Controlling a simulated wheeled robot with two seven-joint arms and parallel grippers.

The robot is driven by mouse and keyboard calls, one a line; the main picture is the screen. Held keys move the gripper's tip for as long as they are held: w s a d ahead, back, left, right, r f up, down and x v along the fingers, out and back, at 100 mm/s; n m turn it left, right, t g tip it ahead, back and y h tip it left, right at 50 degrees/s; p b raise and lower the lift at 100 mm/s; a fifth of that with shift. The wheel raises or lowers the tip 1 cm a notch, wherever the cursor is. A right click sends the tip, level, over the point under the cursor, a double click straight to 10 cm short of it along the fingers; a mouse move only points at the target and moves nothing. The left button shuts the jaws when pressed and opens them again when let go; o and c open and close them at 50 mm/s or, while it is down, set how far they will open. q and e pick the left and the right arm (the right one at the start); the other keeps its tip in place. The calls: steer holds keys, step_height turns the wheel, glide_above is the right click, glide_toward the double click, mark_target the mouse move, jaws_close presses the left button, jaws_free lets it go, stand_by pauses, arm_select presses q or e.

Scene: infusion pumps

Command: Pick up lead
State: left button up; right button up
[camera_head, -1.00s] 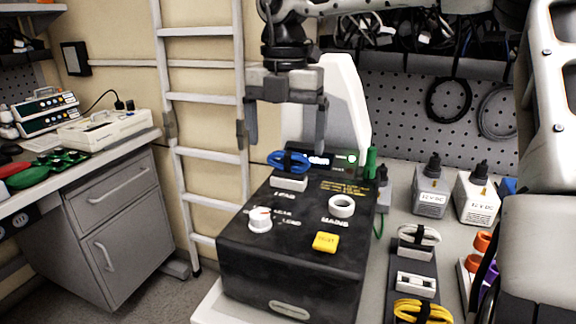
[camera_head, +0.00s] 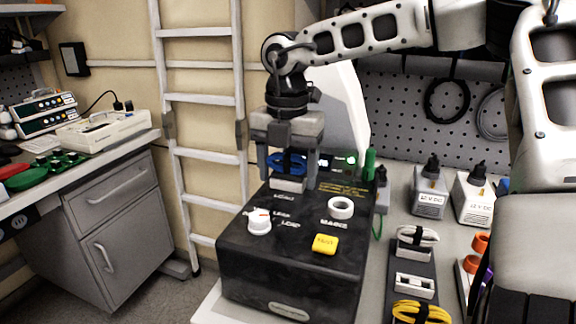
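The lead is a blue coil with a dark tie (camera_head: 288,162), in a white holder (camera_head: 289,184) at the back of the black box (camera_head: 290,255). My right gripper (camera_head: 289,172) points down over it, one finger on each side of the coil. The fingers look very close to the coil's sides; I cannot tell whether they touch it. The gripper's body hides the coil's top. The box top also has a white knob (camera_head: 259,222), a white ring (camera_head: 340,208) and a yellow button (camera_head: 325,244). My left gripper is not in view.
A dark strip to the right holds a white coil (camera_head: 417,236) and a yellow coil (camera_head: 423,312). Two power bricks (camera_head: 429,192) (camera_head: 473,198) stand behind it. A green cylinder (camera_head: 369,165) stands close to the right of the gripper. A pale ladder (camera_head: 208,155) leans behind.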

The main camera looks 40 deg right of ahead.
steer(key=shift+c, duration=1.2)
